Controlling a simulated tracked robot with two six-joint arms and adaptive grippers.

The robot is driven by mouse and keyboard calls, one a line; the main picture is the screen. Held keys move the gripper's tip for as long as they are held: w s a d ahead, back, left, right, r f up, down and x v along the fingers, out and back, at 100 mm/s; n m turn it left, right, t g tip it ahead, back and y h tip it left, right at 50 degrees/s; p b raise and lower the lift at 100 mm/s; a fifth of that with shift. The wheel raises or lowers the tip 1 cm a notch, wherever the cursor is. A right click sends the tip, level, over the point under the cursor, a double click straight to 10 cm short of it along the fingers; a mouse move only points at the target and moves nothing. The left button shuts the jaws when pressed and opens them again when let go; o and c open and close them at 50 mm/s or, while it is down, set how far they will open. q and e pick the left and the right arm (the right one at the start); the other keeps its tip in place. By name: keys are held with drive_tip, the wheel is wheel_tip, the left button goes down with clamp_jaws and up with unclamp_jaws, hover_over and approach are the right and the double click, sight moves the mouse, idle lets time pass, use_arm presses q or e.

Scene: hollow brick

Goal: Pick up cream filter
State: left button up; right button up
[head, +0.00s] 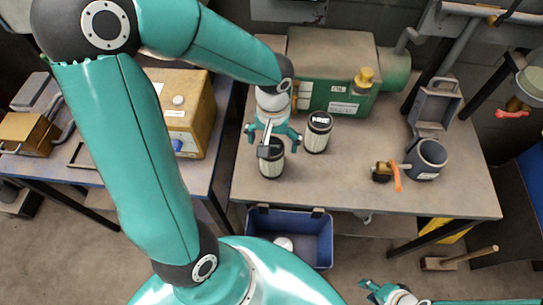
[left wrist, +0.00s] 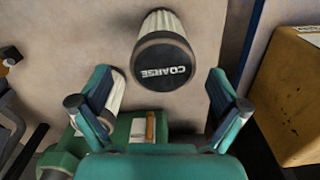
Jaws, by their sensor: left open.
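Two filters with cream pleated sides and black caps stand on the workbench. The nearer filter (head: 271,168) is just below my left gripper (head: 272,138), which partly covers it in the head view. In the left wrist view its cap reads COARSE (left wrist: 166,62), and it lies beyond the spread fingers of my left gripper (left wrist: 160,108), which is open and empty. The other filter (head: 317,138) stands to the right and farther back, with white lettering on its cap. It is partly hidden by a finger in the left wrist view (left wrist: 117,92). My right gripper (head: 370,290) is low at the bottom edge.
A green machine (head: 322,75) stands behind the filters. A blue bin (head: 320,240) is below the front edge. A yellow box (head: 190,115) is on the left table.

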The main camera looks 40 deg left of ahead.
use_arm(q)
wheel_tip(320, 180, down, 4)
drive_tip(key=shift+s+f, duration=0.15)
drive_tip(key=shift+c, duration=0.4)
drive_tip(key=c, duration=1.3)
